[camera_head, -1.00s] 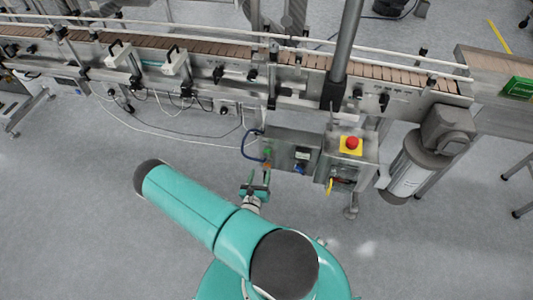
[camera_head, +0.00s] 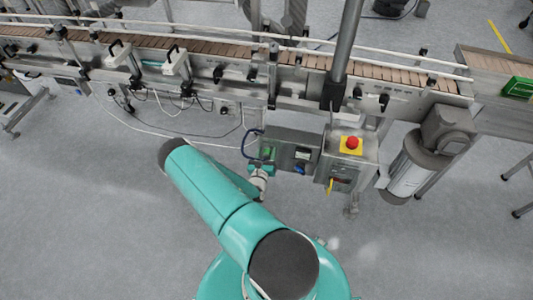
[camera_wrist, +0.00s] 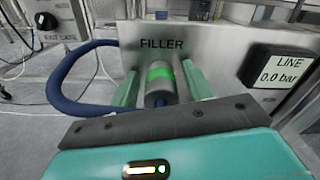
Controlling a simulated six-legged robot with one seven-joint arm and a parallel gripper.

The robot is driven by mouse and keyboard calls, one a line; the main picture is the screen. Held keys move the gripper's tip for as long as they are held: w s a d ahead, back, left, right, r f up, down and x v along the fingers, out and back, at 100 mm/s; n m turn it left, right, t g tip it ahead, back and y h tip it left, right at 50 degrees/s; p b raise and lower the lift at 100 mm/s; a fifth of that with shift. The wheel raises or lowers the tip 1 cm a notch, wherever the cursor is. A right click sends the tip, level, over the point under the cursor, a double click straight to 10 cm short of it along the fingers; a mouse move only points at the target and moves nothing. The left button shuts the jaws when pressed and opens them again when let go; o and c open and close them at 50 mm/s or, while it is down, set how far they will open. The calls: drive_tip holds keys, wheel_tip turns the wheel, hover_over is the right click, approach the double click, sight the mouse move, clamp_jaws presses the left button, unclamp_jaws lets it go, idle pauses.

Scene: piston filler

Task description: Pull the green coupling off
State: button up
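The green coupling (camera_wrist: 160,76) is a grey cylinder with a bright green band, on the front of the metal panel marked FILLER, in the middle of the wrist view. My gripper (camera_wrist: 163,88) is open, with one teal finger on each side of the coupling. A narrow gap shows between the coupling and each finger, so I see no grip on it. In the head view my gripper (camera_head: 262,170) is up against the front of the filler box. A dark blue hose (camera_wrist: 65,75) loops at the left; where it joins the coupling is hidden.
A pressure display (camera_wrist: 283,72) reads LINE 0.0 bar, right of the coupling. A red emergency stop button (camera_head: 351,143) on yellow sits on the box to the right. The conveyor (camera_head: 205,47) runs behind. The floor (camera_head: 90,220) at left is clear.

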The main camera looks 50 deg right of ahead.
clamp_jaws()
drive_tip(key=shift+v, duration=1.75)
drive_tip(key=shift+o, duration=0.6)
unclamp_jaws()
drive_tip(key=shift+a, duration=0.15)
approach(265, 158)
drive_tip(key=v, duration=0.4)
drive_tip(key=shift+s+a+r, duration=0.1)
drive_tip(key=shift+s+a, duration=0.15)
drive_tip(key=shift+a, duration=0.1)
